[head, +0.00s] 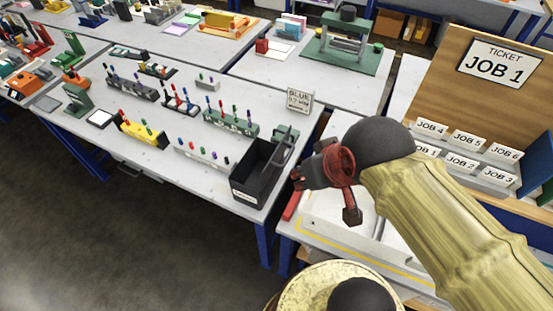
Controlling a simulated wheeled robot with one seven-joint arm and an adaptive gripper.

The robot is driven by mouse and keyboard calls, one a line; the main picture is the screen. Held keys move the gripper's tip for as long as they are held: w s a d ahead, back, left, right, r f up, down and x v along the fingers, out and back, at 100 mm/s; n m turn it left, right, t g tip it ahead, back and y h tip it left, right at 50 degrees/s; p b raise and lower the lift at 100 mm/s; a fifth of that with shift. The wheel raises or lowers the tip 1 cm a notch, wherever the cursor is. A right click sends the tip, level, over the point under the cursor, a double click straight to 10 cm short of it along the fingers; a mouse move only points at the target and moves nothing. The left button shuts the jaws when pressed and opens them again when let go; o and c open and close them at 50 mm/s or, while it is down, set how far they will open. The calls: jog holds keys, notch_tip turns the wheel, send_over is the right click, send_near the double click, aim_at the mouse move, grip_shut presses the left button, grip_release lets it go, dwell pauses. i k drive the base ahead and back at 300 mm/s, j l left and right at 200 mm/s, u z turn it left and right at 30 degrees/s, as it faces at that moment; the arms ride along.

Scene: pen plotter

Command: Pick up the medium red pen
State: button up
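Several small pens stand in holders on the grey table; red-topped ones show in the yellow holder (141,131), the green holder (230,123), the small dark rack (181,104) and the pale rack (203,155). Their sizes are too small to tell apart, so I cannot tell which red pen is the medium one. My gripper (297,179), dark with red parts, hangs right of the black bin, away from all the pens. No pen shows in it. Its fingers are small and seen at an angle, so their opening is unclear.
A black open bin (257,184) stands at the table's front right corner, between my gripper and the racks. A small sign (299,98) starting "BLUE" stands behind it. A board (500,65) reads "TICKET JOB 1" at right, above job cards. The floor at lower left is clear.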

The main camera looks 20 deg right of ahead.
aim_at(126, 119)
jog(key=j+z, duration=0.2)
jog(key=j, duration=2)
jog(key=i+j+z, duration=0.1)
jog(key=i+j, duration=0.8)
jog(key=i+j+z, duration=0.15)
jog(key=i+j, duration=0.25)
jog(key=j, duration=0.25)
jog(key=i, duration=0.6)
jog(key=j+z, duration=0.05)
